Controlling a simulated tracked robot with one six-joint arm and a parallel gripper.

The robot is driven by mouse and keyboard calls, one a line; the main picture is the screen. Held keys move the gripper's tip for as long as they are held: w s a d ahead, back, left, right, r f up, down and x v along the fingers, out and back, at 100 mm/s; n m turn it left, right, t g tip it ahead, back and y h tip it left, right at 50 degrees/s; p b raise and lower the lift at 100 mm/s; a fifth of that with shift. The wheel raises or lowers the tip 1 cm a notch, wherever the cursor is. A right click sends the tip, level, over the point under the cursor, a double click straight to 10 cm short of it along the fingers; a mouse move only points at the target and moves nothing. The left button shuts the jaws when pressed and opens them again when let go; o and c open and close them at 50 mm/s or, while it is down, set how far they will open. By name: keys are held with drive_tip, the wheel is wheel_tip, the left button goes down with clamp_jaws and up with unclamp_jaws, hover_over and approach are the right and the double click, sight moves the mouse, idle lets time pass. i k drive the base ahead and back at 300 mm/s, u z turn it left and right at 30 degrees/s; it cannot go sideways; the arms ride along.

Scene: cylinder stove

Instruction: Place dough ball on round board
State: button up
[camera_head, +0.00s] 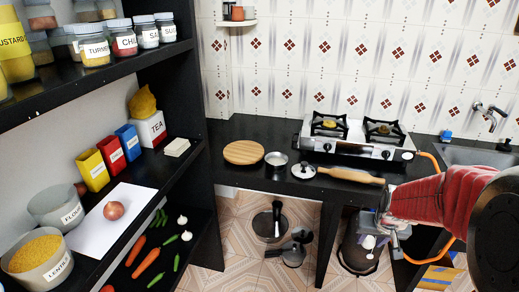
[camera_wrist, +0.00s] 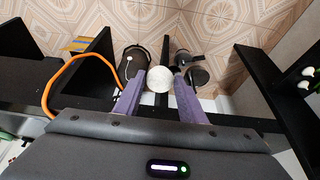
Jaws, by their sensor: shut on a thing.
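The round wooden board (camera_head: 244,152) lies flat on the black counter, left of the stove, with nothing on it. My gripper (camera_head: 385,218) is at the right in the head view, by the front of the counter and well right of the board. In the wrist view its two purple fingers are shut on a pale dough ball (camera_wrist: 158,78). I cannot make out the dough ball clearly in the head view. The board is not seen in the wrist view.
A small metal pot (camera_head: 276,160), a lidded pot (camera_head: 303,170) and a rolling pin (camera_head: 350,176) lie between board and gripper. The gas stove (camera_head: 355,138) stands behind. Black shelves (camera_head: 185,60) with jars rise at left. An orange hose (camera_wrist: 68,75) runs near my gripper.

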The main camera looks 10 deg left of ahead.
sight(243, 150)
drive_tip(key=z, duration=0.9)
drive_tip(key=i, duration=1.15)
drive_tip(key=z, duration=1.25)
drive_tip(key=i, duration=0.2)
drive_tip(key=u, duration=3.1)
